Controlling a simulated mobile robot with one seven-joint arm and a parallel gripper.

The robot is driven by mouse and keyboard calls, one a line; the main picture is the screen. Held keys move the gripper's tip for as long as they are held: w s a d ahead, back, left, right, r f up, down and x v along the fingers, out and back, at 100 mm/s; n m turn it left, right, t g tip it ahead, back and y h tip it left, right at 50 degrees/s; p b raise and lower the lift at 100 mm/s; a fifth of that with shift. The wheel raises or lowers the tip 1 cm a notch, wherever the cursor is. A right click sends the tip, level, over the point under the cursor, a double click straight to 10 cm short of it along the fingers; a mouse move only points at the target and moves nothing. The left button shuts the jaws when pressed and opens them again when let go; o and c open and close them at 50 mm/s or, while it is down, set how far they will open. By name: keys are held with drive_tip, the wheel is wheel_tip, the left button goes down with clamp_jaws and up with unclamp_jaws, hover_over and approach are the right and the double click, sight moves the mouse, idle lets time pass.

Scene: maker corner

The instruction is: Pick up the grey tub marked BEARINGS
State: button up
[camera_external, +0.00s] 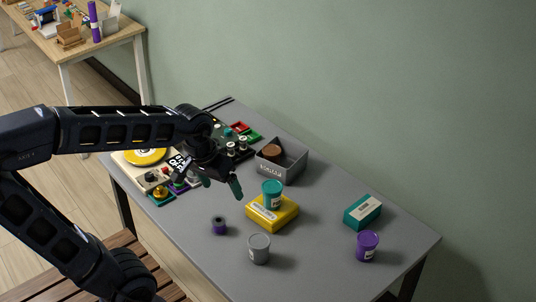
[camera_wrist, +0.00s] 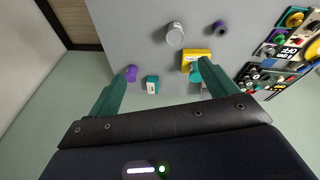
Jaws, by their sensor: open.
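A grey tub (camera_external: 259,249) with a white label stands upright near the front edge of the grey table; its print is too small to read. It also shows in the wrist view (camera_wrist: 175,34), at the top centre. My gripper (camera_external: 222,184) is open and empty, above the table and up and to the left of the grey tub, clear of it. In the wrist view my gripper's two green fingers (camera_wrist: 160,85) are spread wide with nothing between them at their tips that they touch.
A teal tub (camera_external: 272,194) stands on a yellow box (camera_external: 272,215) behind the grey tub. A small purple item (camera_external: 219,226) is to its left, a purple tub (camera_external: 367,246) to its right. A teal box (camera_external: 362,212), a grey bin (camera_external: 293,164) and control panels are further away.

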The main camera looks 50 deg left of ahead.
drive_tip(key=w+a+f+n+g, duration=0.1)
drive_tip(key=w+f+n+g, duration=0.1)
drive_tip(key=w+f+n, duration=0.55)
drive_tip(key=n+g, duration=0.2)
drive_tip(key=n, duration=0.1)
hover_over(259, 240)
drive_tip(key=shift+m+h, duration=0.25)
drive_tip(key=shift+h, duration=0.05)
wheel_tip(259, 240, down, 17)
drive_tip(key=shift+a+r, duration=0.1)
drive_tip(key=shift+a, duration=0.05)
drive_tip(key=shift+w+f, duration=0.1)
drive_tip(key=shift+f, duration=0.85)
drive_tip(key=f, duration=0.4)
drive_tip(key=shift+d+f, duration=0.2)
drive_tip(key=shift+f, duration=2.8)
drive_tip(key=c, duration=1.2)
